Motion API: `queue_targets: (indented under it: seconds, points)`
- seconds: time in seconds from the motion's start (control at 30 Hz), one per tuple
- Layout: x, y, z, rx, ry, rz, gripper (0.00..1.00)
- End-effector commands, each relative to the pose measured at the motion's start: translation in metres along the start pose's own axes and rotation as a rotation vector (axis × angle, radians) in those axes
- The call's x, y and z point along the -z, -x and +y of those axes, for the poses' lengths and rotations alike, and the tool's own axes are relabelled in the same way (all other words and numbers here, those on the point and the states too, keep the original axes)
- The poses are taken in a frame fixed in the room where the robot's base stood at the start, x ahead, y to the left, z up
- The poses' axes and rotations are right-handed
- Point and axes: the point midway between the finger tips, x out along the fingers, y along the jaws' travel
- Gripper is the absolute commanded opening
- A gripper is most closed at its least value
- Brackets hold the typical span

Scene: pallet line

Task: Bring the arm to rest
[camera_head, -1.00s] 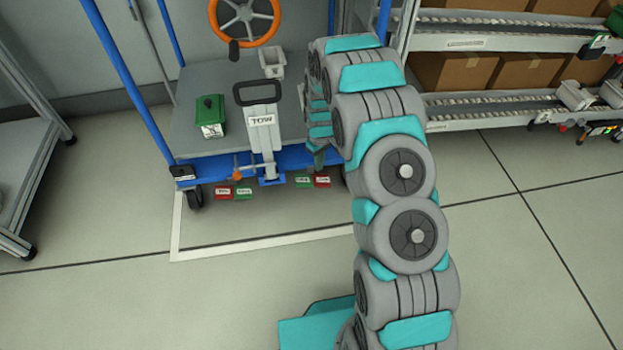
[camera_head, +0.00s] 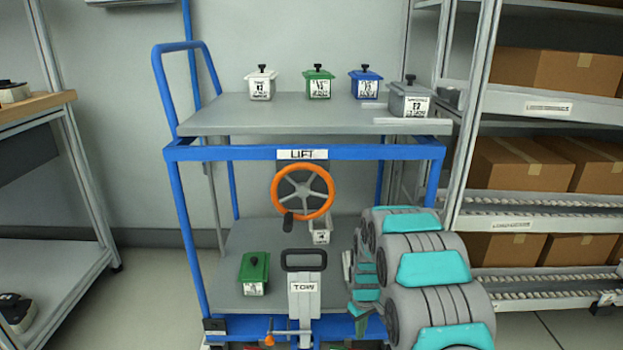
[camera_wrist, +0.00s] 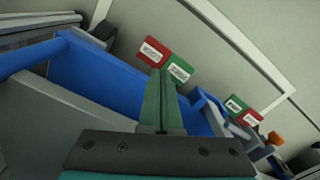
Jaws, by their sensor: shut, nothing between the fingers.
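My arm, grey with teal covers, reaches in from the lower right of the head view. My gripper (camera_head: 360,326) is at its end, low in front of the right part of the blue cart (camera_head: 230,153), just right of the TOW handle (camera_head: 303,297). In the wrist view the two green fingers of my gripper (camera_wrist: 161,72) are together and empty. They point down past the cart's blue edge (camera_wrist: 110,85), over red and green labels (camera_wrist: 152,51) on the floor. Whether the fingers touch the cart I cannot tell.
The cart's top deck holds white (camera_head: 261,84), green (camera_head: 318,83), blue (camera_head: 366,84) and grey (camera_head: 409,98) lidded boxes. An orange handwheel (camera_head: 303,193) and a green box (camera_head: 254,273) are lower. A carton rack (camera_head: 478,120) stands right, a bench (camera_head: 35,106) left.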

Motion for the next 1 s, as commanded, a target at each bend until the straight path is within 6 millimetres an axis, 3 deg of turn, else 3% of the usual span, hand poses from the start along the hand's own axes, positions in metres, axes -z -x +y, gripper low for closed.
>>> queue_targets:
  seconds: [0.03,0.2,0.5,0.8,1.0]
  points:
    - [-0.006,0.021,-0.003,-0.001,-0.014,0.0,0.0]
    - [-0.036,0.081,-0.017,0.004,-0.072,-0.015,0.0]
    - [-0.1,0.172,-0.05,0.014,-0.173,-0.042,0.0]
    - [-0.175,0.243,-0.091,0.024,-0.271,-0.068,0.0]
    - [-0.23,0.279,-0.121,0.031,-0.334,-0.088,0.0]
